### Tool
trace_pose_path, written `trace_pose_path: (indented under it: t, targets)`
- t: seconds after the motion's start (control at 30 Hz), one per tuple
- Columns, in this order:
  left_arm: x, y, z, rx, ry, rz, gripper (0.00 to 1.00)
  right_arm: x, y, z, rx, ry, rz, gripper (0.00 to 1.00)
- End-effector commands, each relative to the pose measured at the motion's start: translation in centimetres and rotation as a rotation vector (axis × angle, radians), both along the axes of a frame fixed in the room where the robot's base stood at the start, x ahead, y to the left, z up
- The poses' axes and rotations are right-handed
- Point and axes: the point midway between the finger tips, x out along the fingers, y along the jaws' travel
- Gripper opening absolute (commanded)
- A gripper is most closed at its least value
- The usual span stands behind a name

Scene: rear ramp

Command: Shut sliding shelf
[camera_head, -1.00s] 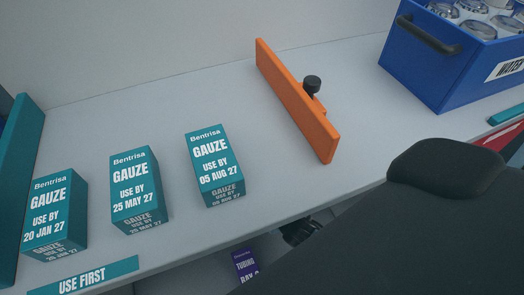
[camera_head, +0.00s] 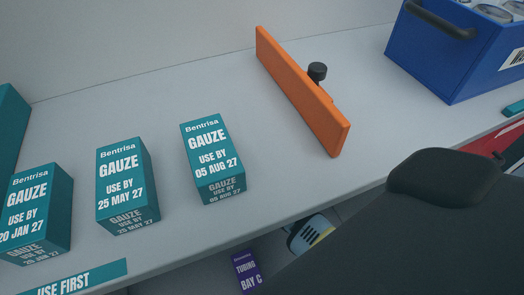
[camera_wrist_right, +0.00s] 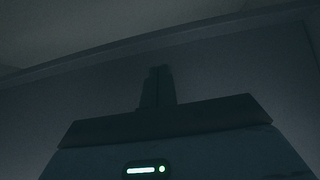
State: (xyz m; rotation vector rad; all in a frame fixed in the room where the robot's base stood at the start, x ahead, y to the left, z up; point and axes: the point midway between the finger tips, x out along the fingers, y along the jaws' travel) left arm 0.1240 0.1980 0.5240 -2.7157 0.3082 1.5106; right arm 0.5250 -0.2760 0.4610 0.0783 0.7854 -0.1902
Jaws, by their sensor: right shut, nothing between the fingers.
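A pale grey shelf (camera_head: 180,225) fills much of the head view, its front edge running diagonally from lower left to right. Below that edge is a darker gap with a purple label (camera_head: 247,271) reading "TUBING BAY C". I cannot tell which surface is the sliding one or how far out it is. My right gripper (camera_wrist_right: 157,76) shows in the right wrist view, its fingers together and empty, facing a dim surface with a pale edge above. In the head view my dark arm covers the lower right and the gripper is not clearly seen. My left gripper is in neither view.
Three teal gauze boxes (camera_head: 127,190) stand on the shelf at left, beside a teal panel and "USE FIRST" strip (camera_head: 75,281). An orange divider (camera_head: 300,92) with a black knob stands mid-shelf. A blue crate (camera_head: 440,60) is at back right.

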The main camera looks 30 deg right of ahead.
Motion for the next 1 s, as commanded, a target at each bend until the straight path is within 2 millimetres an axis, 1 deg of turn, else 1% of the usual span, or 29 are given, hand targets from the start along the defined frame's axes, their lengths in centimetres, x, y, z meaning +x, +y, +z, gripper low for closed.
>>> trace_pose_path:
  t: [0.03, 0.2, 0.33, 0.73, 0.83, 1.0]
  targets:
    - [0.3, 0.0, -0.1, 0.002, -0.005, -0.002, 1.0, 1.0, -0.1, 0.2, 0.002, -0.004, -0.001, 0.0]
    - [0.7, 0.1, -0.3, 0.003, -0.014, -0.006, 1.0, 2.4, -0.4, 0.1, 0.002, -0.002, -0.001, 0.0]
    - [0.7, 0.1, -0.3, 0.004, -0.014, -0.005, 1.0, 2.8, -0.5, 0.2, 0.001, -0.003, 0.0, 0.0]
    - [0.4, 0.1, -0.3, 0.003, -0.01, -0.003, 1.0, 3.1, -0.5, 0.3, 0.001, -0.004, 0.002, 0.0]
    - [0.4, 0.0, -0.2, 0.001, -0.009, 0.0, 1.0, 3.8, -0.2, 0.4, 0.005, -0.007, 0.009, 0.0]
    - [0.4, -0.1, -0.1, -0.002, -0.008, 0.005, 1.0, 5.5, 0.3, 0.6, 0.014, -0.012, 0.021, 0.0]
